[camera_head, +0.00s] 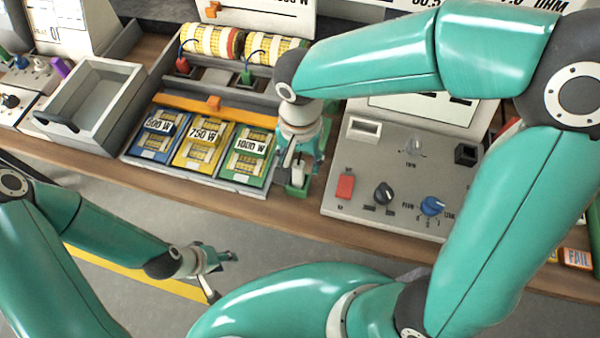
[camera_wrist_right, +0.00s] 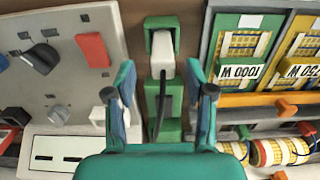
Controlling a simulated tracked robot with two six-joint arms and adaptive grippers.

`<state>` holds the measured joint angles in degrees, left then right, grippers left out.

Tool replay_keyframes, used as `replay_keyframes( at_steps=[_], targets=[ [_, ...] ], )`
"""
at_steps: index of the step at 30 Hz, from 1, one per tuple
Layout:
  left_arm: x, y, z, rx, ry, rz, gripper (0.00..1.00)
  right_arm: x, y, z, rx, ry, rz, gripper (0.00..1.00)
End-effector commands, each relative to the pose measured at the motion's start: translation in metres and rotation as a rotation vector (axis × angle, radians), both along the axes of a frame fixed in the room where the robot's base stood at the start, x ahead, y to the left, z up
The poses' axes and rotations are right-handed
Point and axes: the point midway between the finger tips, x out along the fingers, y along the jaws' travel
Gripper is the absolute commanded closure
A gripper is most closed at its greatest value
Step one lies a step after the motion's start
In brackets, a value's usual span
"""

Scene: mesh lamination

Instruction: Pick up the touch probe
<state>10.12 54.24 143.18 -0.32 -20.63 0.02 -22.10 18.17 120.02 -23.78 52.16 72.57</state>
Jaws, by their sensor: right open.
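What looks like the touch probe (camera_wrist_right: 162,68), a white block with a black cable, stands in a green holder (camera_wrist_right: 163,24) in the right wrist view. My right gripper (camera_wrist_right: 162,84) is open, with one finger on each side of it; I see no contact. In the head view the right gripper (camera_head: 301,152) hangs over the holder, between the card tray and the grey control panel, and mostly hides the probe. My left gripper (camera_head: 218,268) is open and empty, low over the floor in front of the bench.
A card tray with blue 500 W (camera_head: 158,135), yellow 750 W (camera_head: 202,147) and green 1000 W (camera_head: 247,156) cards is left of the right gripper. The control panel (camera_head: 388,180) with its red switch (camera_head: 345,187) is close on the right. A grey bin (camera_head: 95,100) stands far left.

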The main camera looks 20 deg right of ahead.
Motion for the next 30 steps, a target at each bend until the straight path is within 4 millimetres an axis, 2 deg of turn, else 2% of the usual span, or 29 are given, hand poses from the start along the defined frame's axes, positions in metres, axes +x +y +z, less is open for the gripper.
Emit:
replay_keyframes(
  at_steps=[8,16,25,30],
  targets=[
    [0.0,0.0,0.005,0.0,0.0,0.0,0.6,-0.001,0.001,-0.018,-0.001,0.004,0.002,0.46],
    [0.0,0.0,0.011,0.0,0.0,0.0,0.6,-0.001,0.004,-0.055,-0.001,0.003,0.001,0.46],
    [0.0,0.0,0.011,0.0,0.0,0.0,0.6,0.0,0.005,-0.06,0.002,-0.001,0.003,0.46],
    [0.0,0.0,0.011,0.0,0.0,0.0,0.6,0.0,0.005,-0.059,0.001,-0.001,0.002,0.74]
  ],
)
